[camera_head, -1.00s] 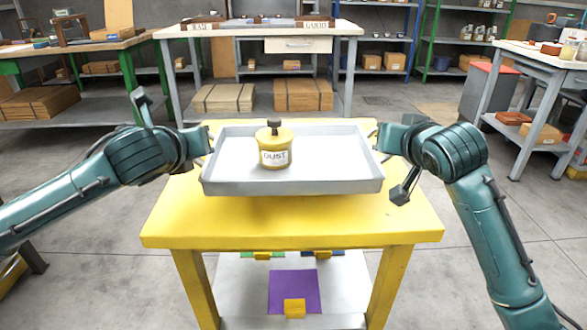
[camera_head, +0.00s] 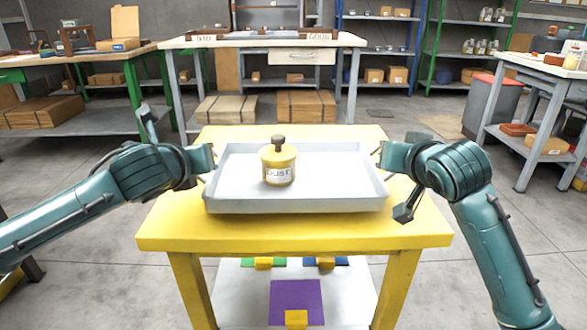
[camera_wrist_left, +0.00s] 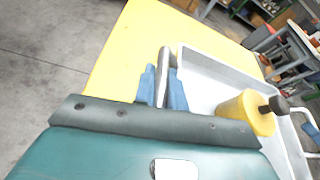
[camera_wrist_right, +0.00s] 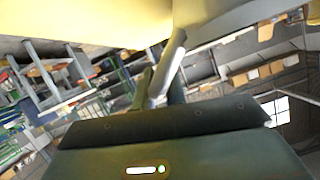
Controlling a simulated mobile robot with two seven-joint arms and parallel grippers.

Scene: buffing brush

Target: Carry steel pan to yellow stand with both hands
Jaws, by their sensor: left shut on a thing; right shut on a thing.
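The steel pan (camera_head: 335,180) is a shallow grey tray. It appears level over the yellow stand (camera_head: 290,243), inside the edges of its top. Whether its base touches the top, I cannot tell. A yellow tin (camera_head: 278,170) labelled DUST, with a dark knob, stands upright in the pan. My left gripper (camera_head: 210,165) is shut on the pan's left handle; the left wrist view shows the fingers (camera_wrist_left: 163,88) around the grey bar. My right gripper (camera_head: 381,160) is shut on the right handle, and its fingers (camera_wrist_right: 160,90) also show in the right wrist view.
Under the stand's top is a lower shelf with a purple plate (camera_head: 297,300) and yellow blocks. A workbench (camera_head: 275,42) stands behind, a green-legged bench (camera_head: 128,52) at the left and a grey table (camera_head: 545,75) at the right. Floor around the stand is clear.

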